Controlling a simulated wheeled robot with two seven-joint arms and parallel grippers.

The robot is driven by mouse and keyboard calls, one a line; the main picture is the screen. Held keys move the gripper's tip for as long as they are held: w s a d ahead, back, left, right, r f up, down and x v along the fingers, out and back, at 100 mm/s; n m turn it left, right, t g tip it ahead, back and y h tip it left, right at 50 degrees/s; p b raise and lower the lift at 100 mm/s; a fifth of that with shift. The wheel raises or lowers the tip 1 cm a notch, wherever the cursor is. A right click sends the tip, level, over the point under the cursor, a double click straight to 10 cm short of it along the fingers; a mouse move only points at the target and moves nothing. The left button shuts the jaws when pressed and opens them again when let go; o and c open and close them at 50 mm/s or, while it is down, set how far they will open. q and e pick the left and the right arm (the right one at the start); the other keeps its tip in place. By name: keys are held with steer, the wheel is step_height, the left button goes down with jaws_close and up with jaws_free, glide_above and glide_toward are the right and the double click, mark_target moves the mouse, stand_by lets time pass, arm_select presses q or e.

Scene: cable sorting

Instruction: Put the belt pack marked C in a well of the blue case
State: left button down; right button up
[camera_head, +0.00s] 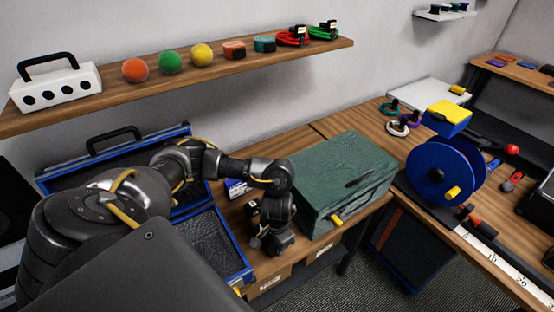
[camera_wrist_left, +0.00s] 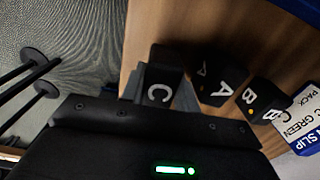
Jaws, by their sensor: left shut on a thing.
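The belt pack marked C (camera_wrist_left: 160,92), a black block with a white C, shows in the left wrist view at the tips of my left gripper. My left gripper (camera_head: 270,245) is shut on it, low over the wooden bench in the head view; its fingers are mostly hidden. Other black packs marked A (camera_wrist_left: 222,82) and B (camera_wrist_left: 258,98) stand close beside it. The open blue case (camera_head: 212,245) lies left of the gripper in the head view, with a dark interior partly covered by my arm; its wells cannot be made out. My right gripper is not in view.
A green box (camera_head: 345,180) stands just right of the gripper. A printed card (camera_wrist_left: 300,122) lies by the packs. A blue cable reel (camera_head: 440,175) is on the right bench. A shelf (camera_head: 215,70) with balls and coiled cables runs above.

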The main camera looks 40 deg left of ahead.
arm_select(q)
steer(key=s+d+r+p, duration=0.4)
steer(key=d+r+p, duration=0.2)
steer(key=d+r, duration=0.5)
steer(key=shift+d+r, duration=0.3)
steer(key=shift+d, duration=0.85)
